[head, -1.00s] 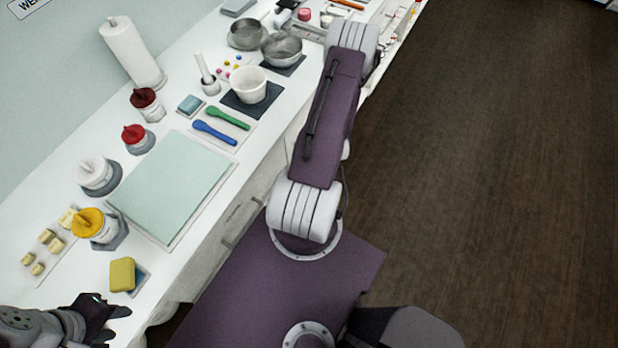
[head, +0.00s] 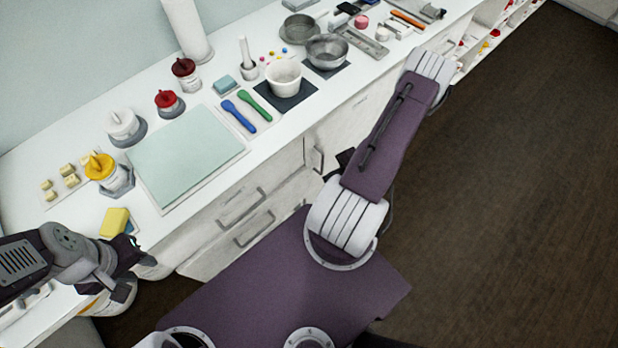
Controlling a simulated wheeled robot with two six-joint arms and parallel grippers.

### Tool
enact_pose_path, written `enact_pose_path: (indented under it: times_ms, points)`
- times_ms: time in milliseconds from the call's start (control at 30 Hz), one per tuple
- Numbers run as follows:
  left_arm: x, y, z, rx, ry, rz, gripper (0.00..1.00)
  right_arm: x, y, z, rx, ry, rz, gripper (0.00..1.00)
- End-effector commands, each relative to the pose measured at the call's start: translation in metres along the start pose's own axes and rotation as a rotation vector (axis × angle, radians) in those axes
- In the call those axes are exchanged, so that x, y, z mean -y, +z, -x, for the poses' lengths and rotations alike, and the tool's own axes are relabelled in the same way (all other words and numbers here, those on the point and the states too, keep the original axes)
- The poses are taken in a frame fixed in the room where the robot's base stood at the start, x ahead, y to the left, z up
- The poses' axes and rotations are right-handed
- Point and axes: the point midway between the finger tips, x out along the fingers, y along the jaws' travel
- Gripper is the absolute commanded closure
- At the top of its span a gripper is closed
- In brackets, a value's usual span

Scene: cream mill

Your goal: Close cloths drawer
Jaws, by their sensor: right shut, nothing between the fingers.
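Two white drawer fronts show under the counter: an upper one with a grey handle (head: 241,206) and a lower one with a handle (head: 254,230). The lower front (head: 215,255) seems to stand out from the upper one. No label shows which is the cloths drawer. My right gripper (head: 344,158) is a small dark shape, mostly hidden behind my purple arm, near the cabinet front right of the drawers. It is shut and empty. My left gripper (head: 133,263) is at the counter's front edge, left of the drawers, apart from them; its jaw opening is unclear.
A cabinet door handle (head: 318,160) is close to my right gripper. The counter holds a pale green mat (head: 185,152), a yellow sponge (head: 114,222), lidded jars, a white bowl (head: 284,75) and metal pans. The dark floor (head: 500,200) to the right is clear.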

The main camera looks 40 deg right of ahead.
Motion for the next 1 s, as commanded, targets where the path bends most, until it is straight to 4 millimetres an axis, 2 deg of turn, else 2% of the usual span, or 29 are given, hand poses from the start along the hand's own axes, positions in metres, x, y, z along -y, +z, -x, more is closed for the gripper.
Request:
enact_pose_path:
  times_ms: [467,533,700,1000]
  points:
    - [0.0,0.001,-0.006,0.0,0.0,0.0,0.64,0.003,-0.002,-0.098,-0.004,-0.006,0.003,1.0]
    - [0.0,0.0,-0.001,0.0,0.0,0.0,0.64,-0.013,-0.002,-0.1,-0.001,-0.004,0.009,1.0]
    - [0.0,0.0,0.001,0.0,0.0,0.0,0.64,-0.029,-0.001,-0.11,0.0,-0.004,0.003,1.0]
    - [0.0,0.0,0.001,0.0,0.0,0.0,0.64,-0.034,-0.001,-0.113,0.0,-0.003,0.001,1.0]
